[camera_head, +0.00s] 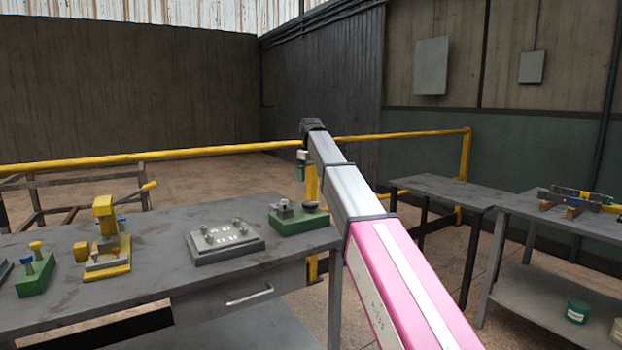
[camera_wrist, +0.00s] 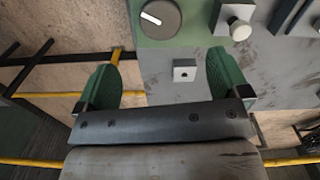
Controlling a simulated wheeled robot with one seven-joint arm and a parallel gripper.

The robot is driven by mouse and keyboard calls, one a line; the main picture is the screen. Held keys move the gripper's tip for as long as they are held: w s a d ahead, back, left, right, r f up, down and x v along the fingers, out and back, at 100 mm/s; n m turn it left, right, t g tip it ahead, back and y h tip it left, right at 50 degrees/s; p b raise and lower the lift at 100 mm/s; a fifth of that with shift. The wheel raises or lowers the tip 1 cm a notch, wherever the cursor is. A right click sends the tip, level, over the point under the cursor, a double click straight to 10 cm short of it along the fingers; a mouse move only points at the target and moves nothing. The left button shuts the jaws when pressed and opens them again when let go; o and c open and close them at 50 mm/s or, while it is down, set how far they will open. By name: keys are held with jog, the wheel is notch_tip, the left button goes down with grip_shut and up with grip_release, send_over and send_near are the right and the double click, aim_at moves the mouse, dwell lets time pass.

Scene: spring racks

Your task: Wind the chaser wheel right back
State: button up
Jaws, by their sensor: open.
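A green block (camera_head: 300,222) stands on the right end of the workbench. A dark round wheel (camera_head: 311,206) sits on its top; this looks like the chaser wheel, though no label is readable. In the wrist view the wheel (camera_wrist: 159,18) is at the top, with a white bar mark pointing to the upper left. My gripper (camera_wrist: 164,78) is open and empty, its green fingertips wide apart and clear of the wheel. In the head view my gripper (camera_head: 301,167) hangs beyond the bench's right end, partly hidden by my arm.
Beside the wheel is a metal knob (camera_wrist: 239,29). A small pale square piece (camera_wrist: 184,70) shows between the fingertips; its mounting is unclear. A grey plate (camera_head: 225,242) and a yellow press (camera_head: 107,240) stand to the left. A yellow rail (camera_head: 400,138) runs behind.

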aim_at(312, 203)
jog(key=shift+s+d+f+t+y, duration=0.9)
jog(key=shift+s+d+t+y, duration=0.55)
jog(key=shift+s+t+y, duration=0.2)
jog(key=x, duration=1)
jog(key=shift+d, duration=0.15)
jog(key=c, duration=0.9)
jog(key=shift+r, duration=0.1)
